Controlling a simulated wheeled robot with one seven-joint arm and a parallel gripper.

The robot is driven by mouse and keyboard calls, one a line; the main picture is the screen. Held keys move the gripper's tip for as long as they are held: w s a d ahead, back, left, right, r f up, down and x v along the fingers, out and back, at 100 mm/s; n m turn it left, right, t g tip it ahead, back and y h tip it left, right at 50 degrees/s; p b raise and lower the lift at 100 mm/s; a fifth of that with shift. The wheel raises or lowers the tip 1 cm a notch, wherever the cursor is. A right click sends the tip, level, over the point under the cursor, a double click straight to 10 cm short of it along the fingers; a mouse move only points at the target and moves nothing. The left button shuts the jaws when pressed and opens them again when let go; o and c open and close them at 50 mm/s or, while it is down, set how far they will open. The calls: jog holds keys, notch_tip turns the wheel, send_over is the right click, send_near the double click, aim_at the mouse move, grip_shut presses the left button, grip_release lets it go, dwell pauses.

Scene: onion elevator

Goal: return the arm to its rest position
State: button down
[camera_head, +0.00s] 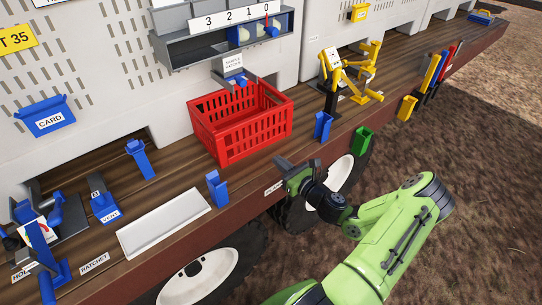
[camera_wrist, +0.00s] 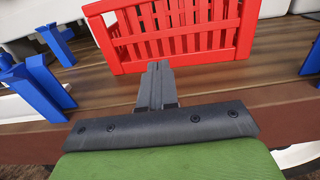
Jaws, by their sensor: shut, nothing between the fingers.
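My green arm reaches in from the lower right in the head view. My gripper (camera_head: 283,163) is just off the front edge of the wooden deck (camera_head: 170,183), in front of the red crate (camera_head: 222,147). In the wrist view my gripper (camera_wrist: 157,68) is shut, its two dark fingers together with nothing between them. The red crate's slatted side (camera_wrist: 185,35) stands beyond the fingertips. I cannot tell from these frames whether the fingers touch anything.
A white tray (camera_head: 163,222) and blue holders (camera_head: 216,188) lie left of my gripper. A green holder (camera_head: 361,140) and a yellow device (camera_head: 350,70) stand to the right. A wheel (camera_head: 345,172) is below the deck edge. Open brown ground (camera_head: 480,180) lies at right.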

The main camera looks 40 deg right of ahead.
jog(key=s+a+r+n+g+y, duration=0.1)
jog(key=s+a+n+g+y, duration=0.15)
jog(key=a+n+g, duration=0.6)
jog(key=s+a+r+n+g+y, duration=0.2)
jog(key=a+n+g+y, duration=0.15)
jog(key=a+n, duration=0.9)
jog(key=s+a+r+n+h, duration=0.1)
jog(key=s+r+n+h, duration=0.2)
jog(key=s+r+n, duration=0.4)
jog(key=s+a+r+n+h+b, duration=0.1)
jog(key=s+a+r+n+h, duration=0.1)
jog(key=s+r+n, duration=0.5)
jog(key=s+h, duration=0.1)
jog(key=s, duration=0.3)
jog(key=shift+s+n+h, duration=0.15)
jog(key=shift+n+h, duration=0.15)
jog(key=shift+s+r, duration=0.1)
jog(key=c, duration=1.8)
grip_release()
